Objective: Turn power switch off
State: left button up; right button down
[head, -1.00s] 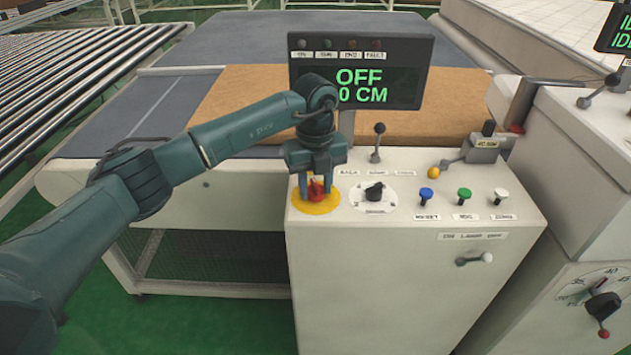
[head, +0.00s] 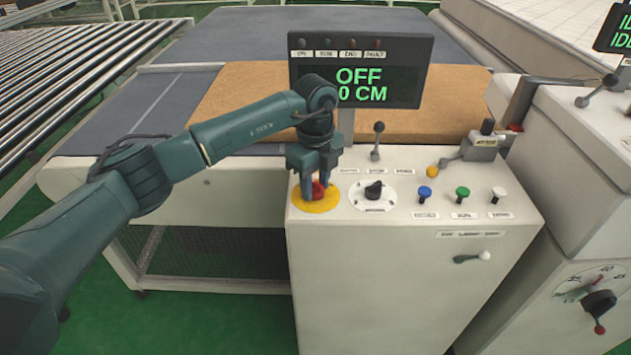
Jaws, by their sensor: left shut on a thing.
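A red switch knob (head: 318,190) sits on a round yellow plate (head: 322,206) at the left end of the white control console (head: 400,270). My left gripper (head: 314,187) points down over the yellow plate and is shut on the red knob, with its fingers on either side of it. The fingers hide part of the knob. The display (head: 360,88) above the console reads "OFF" in green, with "0 CM" below it, partly behind my arm. My right gripper is not in the head view.
Beside the yellow plate are a black rotary knob (head: 374,190), an upright lever (head: 378,140) and blue (head: 425,194), green (head: 463,192) and white (head: 499,192) buttons. A brown mattress (head: 240,100) lies behind. A second machine (head: 590,150) stands at the right.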

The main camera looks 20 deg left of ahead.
aim_at(316, 182)
pick_arm(q)
jog(key=o, duration=1)
jog(key=shift+r, duration=0.15)
notch_tip(316, 182, up, 13)
jog(key=shift+b, duration=0.75)
